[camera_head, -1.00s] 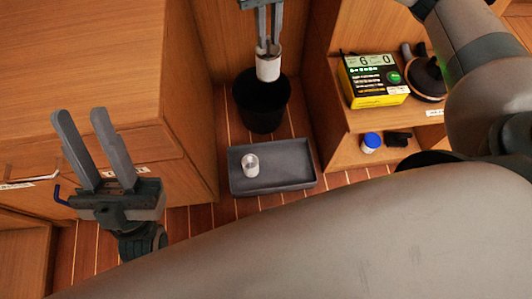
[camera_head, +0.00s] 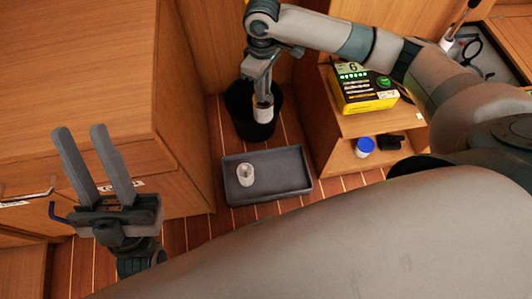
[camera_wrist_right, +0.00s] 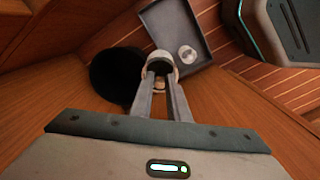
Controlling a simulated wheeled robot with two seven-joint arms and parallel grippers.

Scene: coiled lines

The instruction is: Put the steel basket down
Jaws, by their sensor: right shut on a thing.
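My right gripper (camera_head: 262,98) is shut on a small pale cylinder, which I take to be the steel basket (camera_head: 263,112). In the head view it appears in front of the black bin (camera_head: 240,100). In the right wrist view the basket (camera_wrist_right: 160,58) shows a pale rim between the fingertips (camera_wrist_right: 160,80), beside the bin (camera_wrist_right: 115,75) and near the tray's edge. I cannot tell its height above the floor. My left gripper (camera_head: 95,165) is open and empty at the left, in front of the wooden cabinet.
A grey tray (camera_head: 285,170) lies on the striped floor with a small silvery cup (camera_head: 245,175) in it; its right part is bare. A shelf at right holds a yellow-black box (camera_head: 362,92), a blue-lidded jar (camera_head: 364,147) and a dark item (camera_head: 390,142).

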